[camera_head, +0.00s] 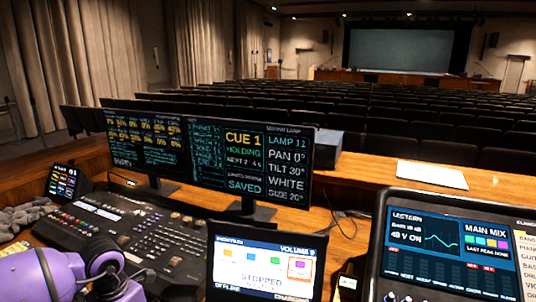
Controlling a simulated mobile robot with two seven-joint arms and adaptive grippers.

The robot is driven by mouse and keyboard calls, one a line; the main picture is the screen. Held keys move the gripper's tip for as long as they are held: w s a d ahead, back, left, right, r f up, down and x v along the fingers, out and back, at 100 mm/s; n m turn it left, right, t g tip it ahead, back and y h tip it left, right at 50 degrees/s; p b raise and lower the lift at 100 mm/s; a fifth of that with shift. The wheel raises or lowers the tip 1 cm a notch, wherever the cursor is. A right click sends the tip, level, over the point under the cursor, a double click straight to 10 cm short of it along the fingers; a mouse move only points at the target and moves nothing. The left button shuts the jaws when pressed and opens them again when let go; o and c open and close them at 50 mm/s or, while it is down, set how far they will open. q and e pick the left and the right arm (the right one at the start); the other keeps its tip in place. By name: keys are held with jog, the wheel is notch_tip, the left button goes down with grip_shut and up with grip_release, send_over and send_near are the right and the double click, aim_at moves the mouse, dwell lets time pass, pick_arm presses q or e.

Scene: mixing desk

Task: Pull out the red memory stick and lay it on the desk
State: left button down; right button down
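I cannot make out a red memory stick in the head view. The wooden desk (345,215) runs across the picture and carries the equipment. A laptop-like screen (265,262) stands at the bottom middle and reads "STOPPED". A mixer with a large display (450,245) stands at the right, its lower part cut off by the frame. A lighting console (125,235) with many keys lies at the left. The sides and ports of these devices are mostly hidden.
Two dark monitors (250,160) stand behind the console. White papers (430,175) lie at the back right. Cables (345,225) and a small dark device (348,283) lie between laptop and mixer. Bare wood shows there.

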pick_arm(q)
jog(key=c, duration=2.5)
grip_release()
jog(key=o, duration=1.5)
notch_tip(320, 180, up, 12)
